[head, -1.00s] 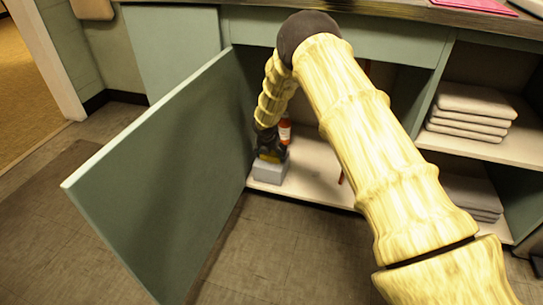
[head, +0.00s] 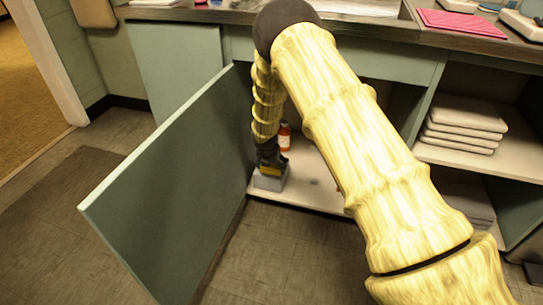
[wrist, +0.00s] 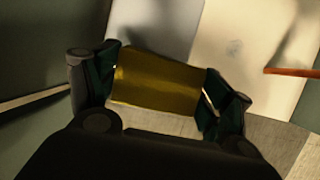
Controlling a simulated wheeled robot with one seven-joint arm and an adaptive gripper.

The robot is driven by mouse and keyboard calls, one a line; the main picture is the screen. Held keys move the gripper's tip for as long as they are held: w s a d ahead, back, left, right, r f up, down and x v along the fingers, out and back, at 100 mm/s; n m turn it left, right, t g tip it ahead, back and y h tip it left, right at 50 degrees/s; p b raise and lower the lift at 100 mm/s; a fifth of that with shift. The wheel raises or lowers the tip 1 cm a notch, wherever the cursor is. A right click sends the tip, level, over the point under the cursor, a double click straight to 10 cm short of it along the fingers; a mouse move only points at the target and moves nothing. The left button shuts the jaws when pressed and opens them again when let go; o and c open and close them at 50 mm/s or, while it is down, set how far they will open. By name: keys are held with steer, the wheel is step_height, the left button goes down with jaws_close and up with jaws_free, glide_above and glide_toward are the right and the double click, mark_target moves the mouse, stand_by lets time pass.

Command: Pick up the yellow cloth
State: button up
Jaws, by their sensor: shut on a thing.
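The yellow cloth (wrist: 158,82) is a small folded block between the two fingers of my gripper (wrist: 160,88) in the wrist view. The fingers touch it at both ends, so the gripper is shut on it. In the head view my gripper (head: 270,162) points down at the front left of the open cupboard, just above a small grey block (head: 270,181). Only a little yellow shows there between the fingers. I cannot tell whether the cloth still touches the grey block.
The open green cupboard door (head: 175,185) stands close on the left of my gripper. A red bottle (head: 284,137) is just behind it. A red rod (wrist: 290,71) shows at the right in the wrist view. Folded grey cloths (head: 465,125) lie on the right shelf.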

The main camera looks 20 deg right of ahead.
steer(key=s+a+r+p, duration=0.1)
steer(key=s+a+p, duration=0.1)
steer(key=s, duration=0.7)
steer(key=shift+s+a+p, duration=0.3)
steer(key=shift+a+p, duration=0.05)
steer(key=shift+p, duration=0.1)
